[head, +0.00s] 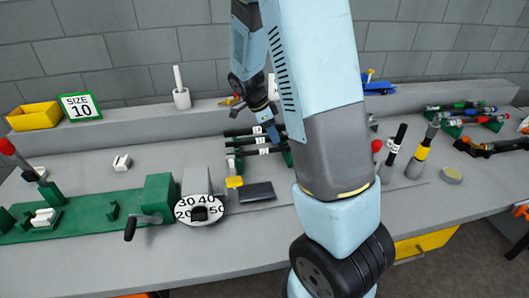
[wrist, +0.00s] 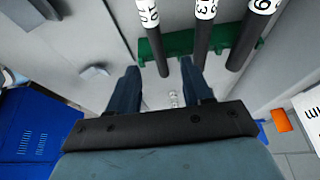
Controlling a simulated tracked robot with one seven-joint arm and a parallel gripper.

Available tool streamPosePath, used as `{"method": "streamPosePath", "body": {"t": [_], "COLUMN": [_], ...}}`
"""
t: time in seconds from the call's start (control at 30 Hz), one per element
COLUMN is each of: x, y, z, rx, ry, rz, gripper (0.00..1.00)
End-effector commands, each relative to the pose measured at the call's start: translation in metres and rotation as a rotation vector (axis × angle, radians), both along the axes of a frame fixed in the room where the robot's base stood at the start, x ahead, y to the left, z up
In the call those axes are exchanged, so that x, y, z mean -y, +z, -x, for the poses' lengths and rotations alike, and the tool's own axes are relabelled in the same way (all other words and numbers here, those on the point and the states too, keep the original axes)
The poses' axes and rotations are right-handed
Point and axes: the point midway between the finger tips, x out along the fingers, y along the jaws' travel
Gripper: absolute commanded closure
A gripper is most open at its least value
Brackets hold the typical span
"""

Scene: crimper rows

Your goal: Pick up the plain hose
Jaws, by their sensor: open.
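Several black hoses (head: 245,142) with white number labels lie side by side on a green rack (head: 288,158) in the middle of the bench. In the wrist view, three labelled hoses (wrist: 250,45) rest across the green rack (wrist: 180,45). My gripper (wrist: 160,85) is open and empty, its fingers pointing toward the rack. The end of the leftmost hose (wrist: 157,45) shows between the fingertips, and the middle hose (wrist: 201,40) shows by the right finger. I cannot tell whether they touch. In the head view my gripper (head: 272,130) is over the rack; my arm hides part of it. Which hose is plain is unclear.
Hoses with coloured bands (head: 465,113) lie on another rack at the right. A green crimper with a numbered dial (head: 200,209) stands at the left front. A yellow bin (head: 34,116) and a size 10 sign (head: 80,107) stand on the back ledge.

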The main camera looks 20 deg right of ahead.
Motion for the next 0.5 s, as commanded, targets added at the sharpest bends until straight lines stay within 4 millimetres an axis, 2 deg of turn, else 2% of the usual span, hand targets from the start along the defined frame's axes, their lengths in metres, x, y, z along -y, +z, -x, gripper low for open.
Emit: {"method": "streamPosePath", "body": {"t": [0.27,0.5], "x": [0.005,0.014], "y": [-0.017,-0.048], "z": [0.002,0.006], "rx": [-0.003,-0.004], "ry": [0.002,0.002], "rz": [0.0,0.001], "gripper": [0.5,0.5]}}
